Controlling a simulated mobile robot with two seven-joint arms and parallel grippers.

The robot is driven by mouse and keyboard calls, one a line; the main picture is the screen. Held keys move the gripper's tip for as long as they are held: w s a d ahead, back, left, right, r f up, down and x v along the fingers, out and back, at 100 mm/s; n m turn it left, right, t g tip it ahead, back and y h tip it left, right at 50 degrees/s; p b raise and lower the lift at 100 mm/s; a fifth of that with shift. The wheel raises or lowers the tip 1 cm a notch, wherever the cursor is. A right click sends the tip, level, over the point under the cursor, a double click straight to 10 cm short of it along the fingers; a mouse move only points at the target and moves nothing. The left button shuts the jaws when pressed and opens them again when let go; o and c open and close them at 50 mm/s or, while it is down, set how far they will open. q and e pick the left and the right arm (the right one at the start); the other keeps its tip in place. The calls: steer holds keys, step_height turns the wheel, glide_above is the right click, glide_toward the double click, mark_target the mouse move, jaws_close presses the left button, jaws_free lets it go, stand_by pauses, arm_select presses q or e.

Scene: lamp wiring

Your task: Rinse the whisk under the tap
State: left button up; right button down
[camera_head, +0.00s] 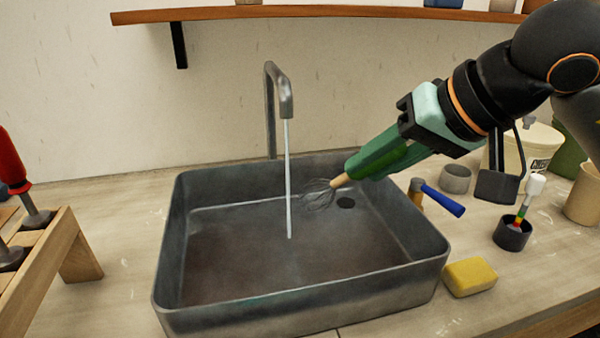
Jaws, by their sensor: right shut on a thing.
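The whisk (320,197) has a tan handle and thin wire loops. My right gripper (352,172) is shut on its handle and holds it over the right half of the grey sink (300,312). The whisk tilts down to the left, its wires a little to the right of the water stream in the picture. The tap (277,95) stands at the back of the sink, and a thin stream of water (288,180) falls from it into the basin. I cannot tell whether the wires touch the water. My left gripper is not in view.
A yellow sponge (470,277) lies right of the sink. A wooden rack (70,245) is at left. A shelf (330,12) runs above.

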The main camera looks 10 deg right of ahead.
mark_target(401, 149)
stand_by(0.3)
steer(key=p+v, duration=0.2)
steer(key=v, duration=0.4)
steer(key=shift+r+p, duration=0.1)
steer(key=shift+p, duration=0.25)
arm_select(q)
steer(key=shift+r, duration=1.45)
arm_select(e)
steer(key=shift+s+d+r, duration=0.2)
steer(key=shift+s+r, duration=0.05)
steer(key=shift+s, duration=0.2)
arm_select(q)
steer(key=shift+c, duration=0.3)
